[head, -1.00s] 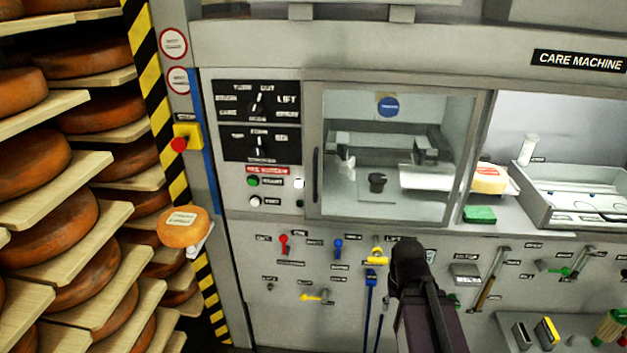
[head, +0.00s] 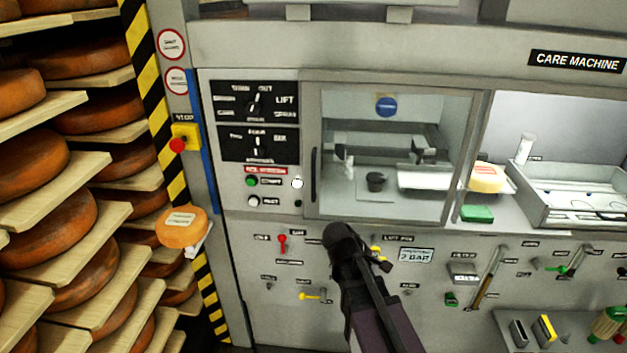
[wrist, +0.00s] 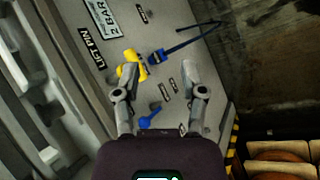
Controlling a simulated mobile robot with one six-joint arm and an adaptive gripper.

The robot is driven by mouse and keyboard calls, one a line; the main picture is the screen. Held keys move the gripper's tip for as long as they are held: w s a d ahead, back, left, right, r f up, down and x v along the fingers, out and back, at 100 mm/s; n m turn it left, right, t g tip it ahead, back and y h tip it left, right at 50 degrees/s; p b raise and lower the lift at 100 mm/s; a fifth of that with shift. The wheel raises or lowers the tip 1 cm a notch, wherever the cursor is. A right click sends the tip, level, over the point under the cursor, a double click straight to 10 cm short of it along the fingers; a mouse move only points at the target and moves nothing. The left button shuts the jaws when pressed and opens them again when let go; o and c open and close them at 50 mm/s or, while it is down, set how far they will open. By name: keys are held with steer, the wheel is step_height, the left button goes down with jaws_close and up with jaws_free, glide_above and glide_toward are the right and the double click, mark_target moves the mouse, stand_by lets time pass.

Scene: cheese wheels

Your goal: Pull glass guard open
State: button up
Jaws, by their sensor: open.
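The glass guard (head: 445,115) is a framed clear pane on the front of the care machine. It looks shut, and its dark vertical handle (head: 314,175) is at its left edge. My gripper (head: 345,238) is below the guard, in front of the lower panel, to the lower right of the handle and apart from it. In the wrist view my gripper (wrist: 160,78) is open and empty, its two fingers spread toward the panel. The handle cannot be made out in the wrist view.
A yellow knob (wrist: 131,66) and a blue lever (wrist: 150,117) stand out from the panel near my fingers. A red emergency button (head: 177,145) is left of the guard. Cheese shelves (head: 75,240) fill the left side. A green block (head: 477,213) lies right of the guard.

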steer(key=w+a+r+n+t+h, duration=0.2)
steer(key=a+r+n+t, duration=0.3)
steer(key=a+r+n, duration=0.3)
steer(key=w+a+r+n+t+h+p, duration=0.1)
steer(key=w+a+r+n+t, duration=0.3)
steer(key=a, duration=1.3)
step_height(320, 180, up, 4)
steer(key=n+t, duration=0.2)
steer(key=n, duration=0.4)
steer(key=shift+a+h, duration=0.25)
steer(key=shift+h, duration=0.15)
steer(key=shift+w+d+r, duration=0.1)
steer(key=shift+w, duration=0.1)
glide_above(314, 198)
steer(key=shift+w, duration=0.35)
jaws_close()
